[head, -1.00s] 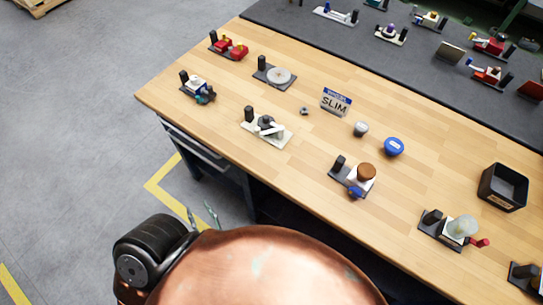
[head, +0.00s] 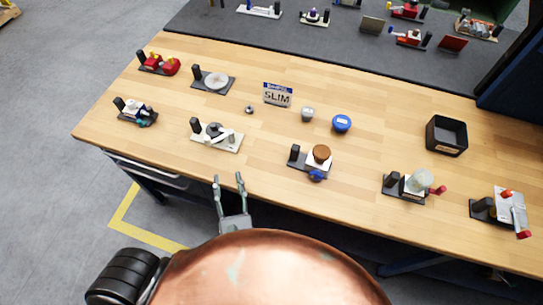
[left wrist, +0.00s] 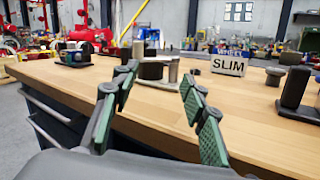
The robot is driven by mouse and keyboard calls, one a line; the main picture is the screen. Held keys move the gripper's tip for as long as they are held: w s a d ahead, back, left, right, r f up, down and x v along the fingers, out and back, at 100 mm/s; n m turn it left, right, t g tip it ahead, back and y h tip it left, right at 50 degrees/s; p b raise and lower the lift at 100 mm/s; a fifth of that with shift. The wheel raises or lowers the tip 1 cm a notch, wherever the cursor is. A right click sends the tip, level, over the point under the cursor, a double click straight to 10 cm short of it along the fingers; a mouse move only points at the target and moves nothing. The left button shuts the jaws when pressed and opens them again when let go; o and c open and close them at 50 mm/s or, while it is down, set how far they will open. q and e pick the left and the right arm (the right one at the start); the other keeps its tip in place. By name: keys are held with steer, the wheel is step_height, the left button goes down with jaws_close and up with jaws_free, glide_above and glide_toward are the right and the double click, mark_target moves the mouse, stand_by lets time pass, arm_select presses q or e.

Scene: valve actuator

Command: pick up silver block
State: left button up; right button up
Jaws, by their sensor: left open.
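I see no clearly block-shaped silver thing. The nearest matches in the head view are a small grey-silver piece (head: 307,114) right of the SLIM sign and a smaller grey one (head: 249,110) left of it. I cannot tell which one is the silver block. My left gripper (head: 228,180) is open and empty at the table's front edge, in front of the white-based fixture (head: 229,142). In the left wrist view its fingers (left wrist: 158,78) are spread, with a silver cylinder (left wrist: 173,69) beyond, between them. My right gripper is not in view.
The wooden table (head: 370,195) carries several valve fixtures, a SLIM sign (head: 278,95), a blue knob (head: 341,123) and a black bin (head: 446,136). A brown-topped fixture (head: 319,154) stands right of my gripper. Bare wood lies between the items.

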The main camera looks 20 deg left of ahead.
mark_target(294, 154)
arm_select(q)
steer(key=w+d+m+h, duration=0.1)
steer(key=d+h, duration=0.1)
steer(key=d, duration=0.1)
steer(key=w+d+h, duration=0.2)
steer(key=d, duration=0.1)
steer(key=w+d+m+t+h, duration=0.1)
steer(key=w+d+h, duration=0.1)
steer(key=d+h, duration=0.1)
steer(key=shift+d+f+m, duration=0.15)
steer(key=shift+f+m, duration=0.1)
steer(key=shift+m, duration=0.05)
steer(key=d+h, duration=0.1)
steer(key=d, duration=0.1)
steer(key=w+d+m+h, duration=0.1)
steer(key=d+h, duration=0.2)
steer(key=d, duration=0.1)
steer(key=shift+w+d+r+m, duration=0.15)
steer(key=shift+d+m, duration=0.1)
steer(key=shift+m, duration=0.15)
steer(key=w, duration=0.5)
steer(key=shift+w+d, duration=0.15)
steer(key=shift+d, duration=0.2)
steer(key=shift+w+d+r, duration=0.1)
steer(key=shift+w, duration=1.5)
steer(key=shift+w+d+r, duration=0.1)
steer(key=shift+w, duration=1.5)
steer(key=shift+c, duration=0.6)
jaws_close()
